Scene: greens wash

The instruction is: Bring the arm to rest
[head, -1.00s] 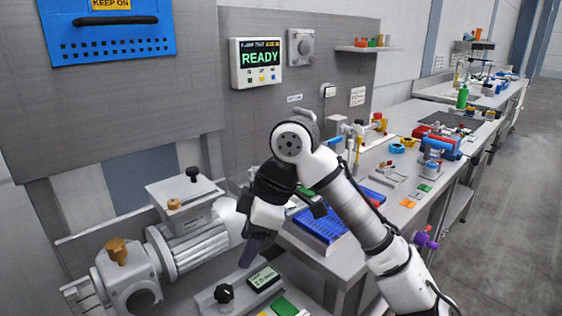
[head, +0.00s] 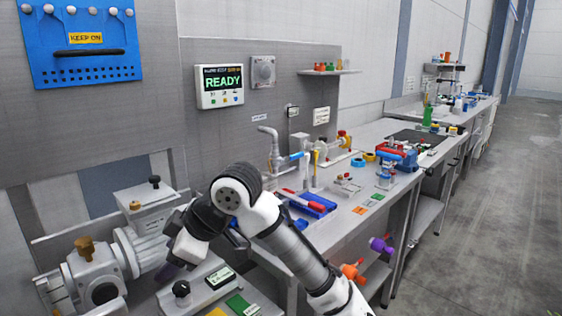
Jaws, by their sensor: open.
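My arm reaches in from the bottom right and bends over at its elbow in the head view. My gripper (head: 172,270) hangs at the lower left, beside the grey motor housing (head: 105,270) and over the edge of a low bench unit. Its fingers are dark and partly hidden by the white wrist, and I see nothing held in it. I cannot tell from this view whether it touches the housing.
A wall display (head: 219,85) reads READY. A small panel with a black knob (head: 181,289) lies just below my gripper. A bench behind my arm carries a blue tray (head: 312,206), a grey tap (head: 270,145) and a red-and-blue vise (head: 397,156). The floor (head: 490,230) at right is clear.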

